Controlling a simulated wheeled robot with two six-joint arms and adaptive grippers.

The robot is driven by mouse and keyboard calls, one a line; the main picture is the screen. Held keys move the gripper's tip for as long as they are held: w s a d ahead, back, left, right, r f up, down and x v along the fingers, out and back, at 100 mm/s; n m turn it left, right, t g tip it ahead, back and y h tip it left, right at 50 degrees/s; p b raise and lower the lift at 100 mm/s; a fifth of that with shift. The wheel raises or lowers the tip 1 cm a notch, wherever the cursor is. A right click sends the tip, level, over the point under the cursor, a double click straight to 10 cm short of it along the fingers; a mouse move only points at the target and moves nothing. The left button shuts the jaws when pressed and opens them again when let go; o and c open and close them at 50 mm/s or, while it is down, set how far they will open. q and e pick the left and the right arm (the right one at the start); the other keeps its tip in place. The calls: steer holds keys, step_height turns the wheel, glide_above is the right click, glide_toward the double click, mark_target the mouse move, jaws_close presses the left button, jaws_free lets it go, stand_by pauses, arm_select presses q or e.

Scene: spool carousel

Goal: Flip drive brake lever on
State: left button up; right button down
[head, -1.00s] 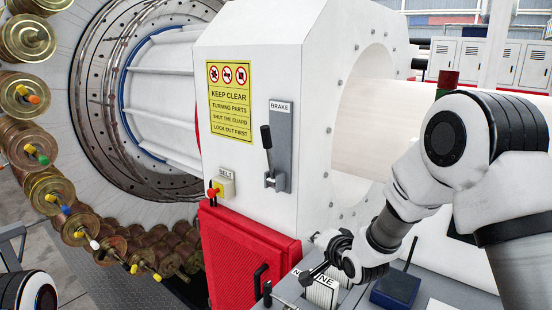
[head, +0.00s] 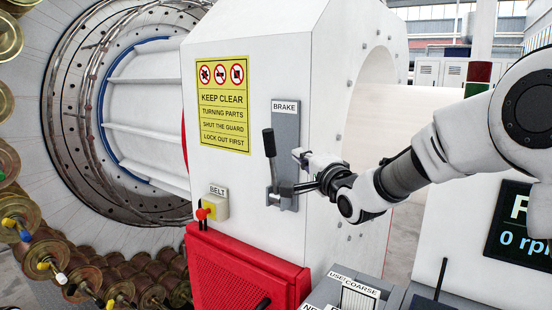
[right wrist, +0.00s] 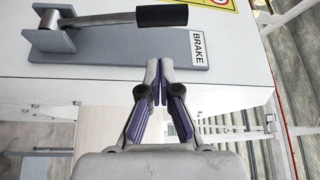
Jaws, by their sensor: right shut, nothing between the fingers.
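The brake lever has a black grip (head: 269,142) and a metal arm on a grey plate (head: 287,140) labelled BRAKE. Its grip points up and leans slightly left. Whether the fingertips touch the plate is unclear. My left gripper is out of view.
A yellow warning sign (head: 223,105) is left of the brake plate. A screen (head: 520,225) at right reads 0 rpm. Brass-coloured spools line the left.

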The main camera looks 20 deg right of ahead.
steer(key=p, duration=0.6)
glide_above(272, 165)
steer(key=d, duration=0.3)
steer(key=shift+s+a+r, duration=0.25)
steer(key=shift+s+r, duration=0.1)
arm_select(q)
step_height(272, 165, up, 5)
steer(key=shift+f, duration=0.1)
steer(key=shift+b, duration=0.3)
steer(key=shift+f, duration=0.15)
arm_select(e)
steer(key=shift+f, duration=0.1)
